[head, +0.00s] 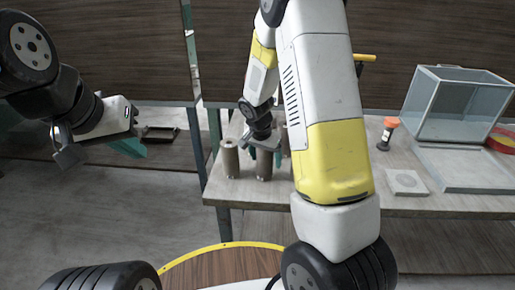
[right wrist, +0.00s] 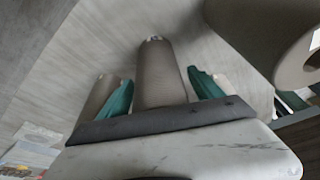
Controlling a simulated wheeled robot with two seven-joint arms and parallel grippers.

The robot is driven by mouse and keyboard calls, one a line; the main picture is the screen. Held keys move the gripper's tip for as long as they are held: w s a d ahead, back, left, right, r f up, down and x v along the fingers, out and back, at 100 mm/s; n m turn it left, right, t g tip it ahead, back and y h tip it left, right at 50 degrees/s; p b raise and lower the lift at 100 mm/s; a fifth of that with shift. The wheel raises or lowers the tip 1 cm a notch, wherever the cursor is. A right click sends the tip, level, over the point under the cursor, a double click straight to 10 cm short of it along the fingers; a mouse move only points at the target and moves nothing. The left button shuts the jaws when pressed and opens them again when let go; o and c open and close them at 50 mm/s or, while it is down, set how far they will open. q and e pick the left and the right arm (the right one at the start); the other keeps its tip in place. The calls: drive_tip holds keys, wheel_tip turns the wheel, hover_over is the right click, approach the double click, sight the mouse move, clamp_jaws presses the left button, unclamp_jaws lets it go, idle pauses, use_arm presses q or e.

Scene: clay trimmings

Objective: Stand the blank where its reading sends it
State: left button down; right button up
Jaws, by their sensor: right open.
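Several grey-brown clay cylinders stand upright near the left end of the workbench. The left one (head: 230,160) is in full view, the middle one (head: 264,165) is close to my right gripper (head: 264,152), and another is partly hidden behind my arm. In the right wrist view one cylinder (right wrist: 160,75) lies between the two teal fingers, which are apart; contact cannot be told. Two others show just outside the fingers, left (right wrist: 101,95) and right (right wrist: 223,85). My left gripper (head: 98,150) is open and empty, well left of the bench.
A dark tray (head: 160,132) lies at left. The bench front right is clear.

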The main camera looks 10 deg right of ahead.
drive_tip(key=v, duration=1.2)
drive_tip(key=s+r+n+t+y, duration=0.1)
drive_tip(key=s+r+n+y, duration=0.1)
drive_tip(key=s+r+n, duration=0.2)
drive_tip(key=s+r+n+t+y, duration=0.2)
drive_tip(key=s+r+n, duration=0.2)
drive_tip(key=s+r, duration=0.6)
drive_tip(key=s, duration=0.8)
drive_tip(key=shift+s+a+t, duration=0.15)
drive_tip(key=shift+a+t, duration=0.1)
drive_tip(key=shift+t, duration=0.05)
